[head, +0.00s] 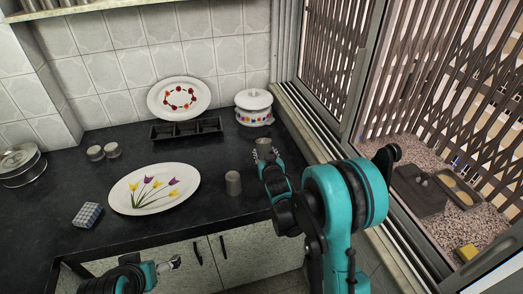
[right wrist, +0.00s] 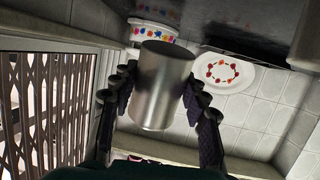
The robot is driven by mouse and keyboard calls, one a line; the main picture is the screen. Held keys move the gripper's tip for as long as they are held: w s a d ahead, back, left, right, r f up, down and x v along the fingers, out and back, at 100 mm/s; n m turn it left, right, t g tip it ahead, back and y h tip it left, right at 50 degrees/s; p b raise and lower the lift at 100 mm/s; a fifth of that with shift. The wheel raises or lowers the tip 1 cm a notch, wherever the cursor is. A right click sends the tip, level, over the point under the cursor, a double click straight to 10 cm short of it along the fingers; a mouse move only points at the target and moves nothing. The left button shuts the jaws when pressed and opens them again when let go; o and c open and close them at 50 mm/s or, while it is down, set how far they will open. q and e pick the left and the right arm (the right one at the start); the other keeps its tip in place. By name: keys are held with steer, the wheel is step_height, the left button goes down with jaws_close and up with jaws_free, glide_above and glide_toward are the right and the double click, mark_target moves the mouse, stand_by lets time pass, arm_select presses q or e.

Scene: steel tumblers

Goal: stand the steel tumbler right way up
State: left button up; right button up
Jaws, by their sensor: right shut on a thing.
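A steel tumbler (head: 263,142) is held near the right end of the dark counter, in front of the lidded pot. My right gripper (head: 266,158) is shut on it. In the right wrist view the tumbler (right wrist: 163,85) sits between the two dark fingers (right wrist: 158,98), with its wider end toward the picture top. That view is upside down, with the counter side at the top, so this wider end points down. The fingers partly hide its sides. My left gripper (head: 174,263) is low in front of the counter, away from the tumbler; its jaws are too small to read.
A grey cup (head: 233,183) stands on the counter left of my right gripper. A tulip platter (head: 118,200), a checked block (head: 87,215), two small cups (head: 104,152), a black tray (head: 186,129) and a lidded pot (head: 254,119) stand around. A window borders the right side.

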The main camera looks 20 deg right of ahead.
steer(key=shift+s, duration=0.2)
step_height(320, 180, down, 6)
steer(key=b, duration=0.6)
steer(key=shift+f+p, duration=0.3)
steer(key=shift+f, duration=0.7)
steer(key=shift+f, duration=0.65)
steer(key=shift+s+f, duration=0.1)
steer(key=shift+f, duration=0.1)
